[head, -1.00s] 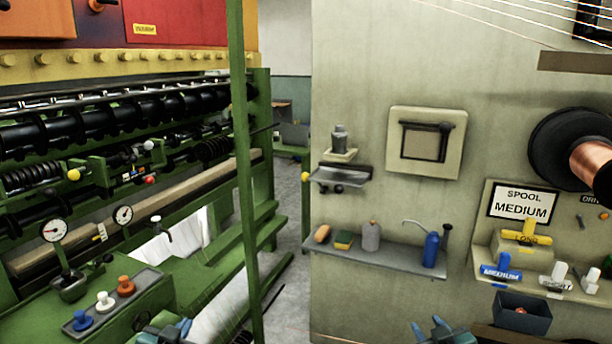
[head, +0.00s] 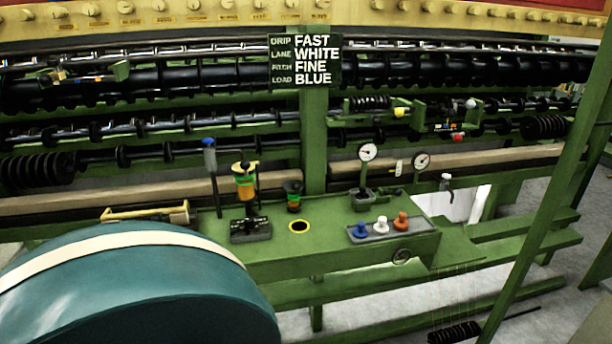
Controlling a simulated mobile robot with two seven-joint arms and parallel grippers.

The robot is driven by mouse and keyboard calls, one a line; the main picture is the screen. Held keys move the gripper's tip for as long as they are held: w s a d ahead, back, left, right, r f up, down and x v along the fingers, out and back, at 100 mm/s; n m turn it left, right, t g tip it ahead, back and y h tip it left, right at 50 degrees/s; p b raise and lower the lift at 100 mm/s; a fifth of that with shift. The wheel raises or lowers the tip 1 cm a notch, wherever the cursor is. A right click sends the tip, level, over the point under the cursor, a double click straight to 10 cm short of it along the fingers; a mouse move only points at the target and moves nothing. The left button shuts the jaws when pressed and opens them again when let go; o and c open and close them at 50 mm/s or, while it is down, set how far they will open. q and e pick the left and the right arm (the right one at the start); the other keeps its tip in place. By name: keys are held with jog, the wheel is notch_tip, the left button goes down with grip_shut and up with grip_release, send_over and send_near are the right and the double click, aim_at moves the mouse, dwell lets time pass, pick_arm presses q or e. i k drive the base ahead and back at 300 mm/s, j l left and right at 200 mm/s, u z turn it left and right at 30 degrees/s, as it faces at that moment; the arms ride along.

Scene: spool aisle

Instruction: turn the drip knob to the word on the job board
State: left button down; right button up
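The job board (head: 305,61) hangs on the green post at the top middle of the head view. Its rows read DRIP FAST, LANE WHITE, PITCH FINE and LOAD BLUE. A small round knob (head: 402,256) is on the front face of the green bench, below the coloured pegs. I cannot tell from its markings whether it is the drip knob, and its setting is too small to read. A small tap (head: 446,183) stands to the right of the bench. Neither of my grippers is in view.
A large teal drum (head: 130,290) with a cream band fills the lower left foreground. The green bench (head: 335,235) carries a tray (head: 380,235) with blue, white and orange pegs, gauges (head: 367,153) and an oiler-like stand (head: 246,185). A green post (head: 560,190) slants at right; grey floor shows beyond.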

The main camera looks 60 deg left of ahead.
aim_at(249, 222)
jog(key=u, duration=2.15)
